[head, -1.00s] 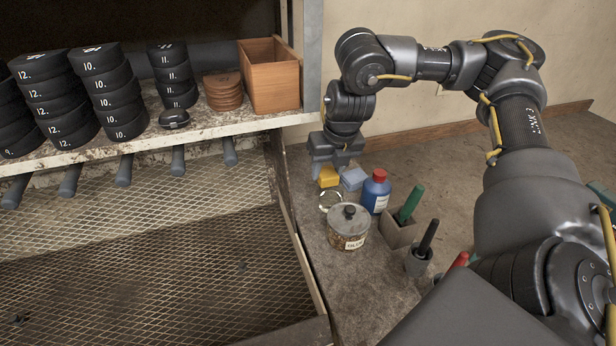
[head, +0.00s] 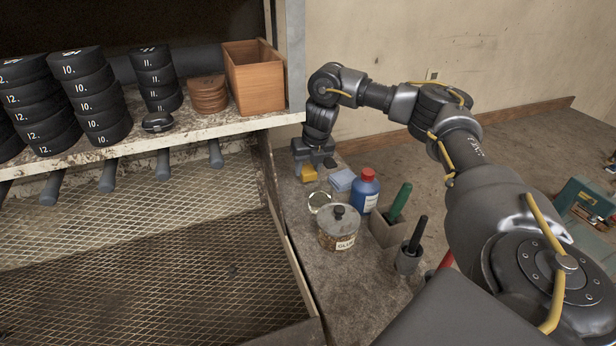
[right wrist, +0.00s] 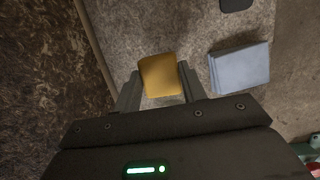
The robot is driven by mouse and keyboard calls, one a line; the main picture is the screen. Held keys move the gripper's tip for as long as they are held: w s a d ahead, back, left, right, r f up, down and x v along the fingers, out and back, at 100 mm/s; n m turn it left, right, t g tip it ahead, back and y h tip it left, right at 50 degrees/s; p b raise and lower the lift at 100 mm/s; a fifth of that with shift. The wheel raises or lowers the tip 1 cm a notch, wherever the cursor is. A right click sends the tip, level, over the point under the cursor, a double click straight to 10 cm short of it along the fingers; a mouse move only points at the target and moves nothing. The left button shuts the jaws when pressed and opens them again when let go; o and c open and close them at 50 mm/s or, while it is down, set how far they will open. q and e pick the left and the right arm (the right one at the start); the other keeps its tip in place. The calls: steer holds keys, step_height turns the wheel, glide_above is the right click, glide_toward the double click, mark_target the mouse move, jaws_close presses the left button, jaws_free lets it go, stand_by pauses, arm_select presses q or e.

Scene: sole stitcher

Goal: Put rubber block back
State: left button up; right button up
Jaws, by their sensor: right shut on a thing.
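The yellow block (head: 308,174) is likely the rubber block. It is at the far end of the narrow bench, under my right gripper (head: 306,166). In the right wrist view the yellow block (right wrist: 159,75) sits between the two fingers of my right gripper (right wrist: 158,88), which is shut on it. I cannot tell whether the block touches the bench or hangs just above it. My left gripper is not in view.
A blue-grey pad (head: 342,180) lies right of the block. A round tin (head: 319,203), glue jar (head: 339,228), blue bottle (head: 366,190) and tool holders (head: 388,232) stand nearer. A shelf (head: 215,127) holds black stacks and a wooden box (head: 255,77). The wall is close behind.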

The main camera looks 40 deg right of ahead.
mark_target(309, 170)
steer(key=shift+w+d+f, duration=0.1)
steer(key=shift+w+f, duration=0.05)
steer(key=shift+f, duration=0.15)
step_height(309, 170, down, 2)
steer(key=shift+p, duration=0.8)
steer(key=shift+w+f, duration=0.1)
steer(key=shift+f, duration=0.45)
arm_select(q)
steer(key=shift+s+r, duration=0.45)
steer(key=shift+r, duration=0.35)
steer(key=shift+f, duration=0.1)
arm_select(e)
steer(key=o, duration=1)
steer(key=shift+f, duration=0.1)
steer(key=shift+c, duration=0.2)
